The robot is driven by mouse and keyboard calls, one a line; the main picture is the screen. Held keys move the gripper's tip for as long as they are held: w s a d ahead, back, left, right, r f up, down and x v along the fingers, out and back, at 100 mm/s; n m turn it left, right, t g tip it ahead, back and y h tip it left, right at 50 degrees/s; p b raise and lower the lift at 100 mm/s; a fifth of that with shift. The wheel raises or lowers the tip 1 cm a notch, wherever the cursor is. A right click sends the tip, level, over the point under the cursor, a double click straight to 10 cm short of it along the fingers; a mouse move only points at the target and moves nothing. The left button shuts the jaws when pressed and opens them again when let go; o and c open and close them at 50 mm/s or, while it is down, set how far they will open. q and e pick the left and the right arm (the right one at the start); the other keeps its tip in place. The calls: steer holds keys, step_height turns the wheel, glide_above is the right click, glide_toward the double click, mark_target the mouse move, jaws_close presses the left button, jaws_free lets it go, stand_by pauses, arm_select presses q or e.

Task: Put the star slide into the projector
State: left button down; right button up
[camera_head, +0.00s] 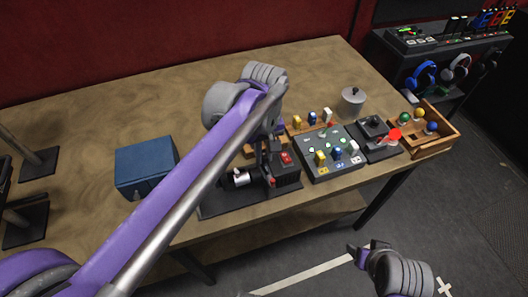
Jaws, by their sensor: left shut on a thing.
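The projector (287,177) is a black device with a silver-ringed lens on its left side and a red button on top. It stands on a dark base near the table's front edge. My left gripper (265,152) points down just over it and is shut on a small slide. The gripper mostly hides that slide, and I cannot see a star on it or tell whether it touches the projector. My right gripper (364,250) is empty, low over the floor in front of the table, with its fingertips apart.
A blue box (146,164) stands left of the projector. To the right are a grey button panel (325,170), a black joystick unit with a red ball, a lidded grey pot (353,99) and a wooden tray (440,143) of coloured knobs. The table's back left is clear.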

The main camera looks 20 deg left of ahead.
arm_select(q)
steer(key=shift+f+b, duration=0.3)
steer(key=shift+f, duration=0.25)
arm_select(e)
steer(key=shift+s+f, duration=0.1)
steer(key=shift+f, duration=0.25)
arm_select(q)
steer(key=c, duration=0.6)
jaws_free()
steer(key=shift+r+p, duration=2.2)
steer(key=shift+r, duration=1.35)
arm_select(e)
step_height(320, 180, up, 6)
steer(key=w, duration=0.2)
steer(key=shift+f, duration=0.15)
arm_select(q)
steer(key=shift+f, duration=0.1)
arm_select(e)
steer(key=shift+s, duration=0.1)
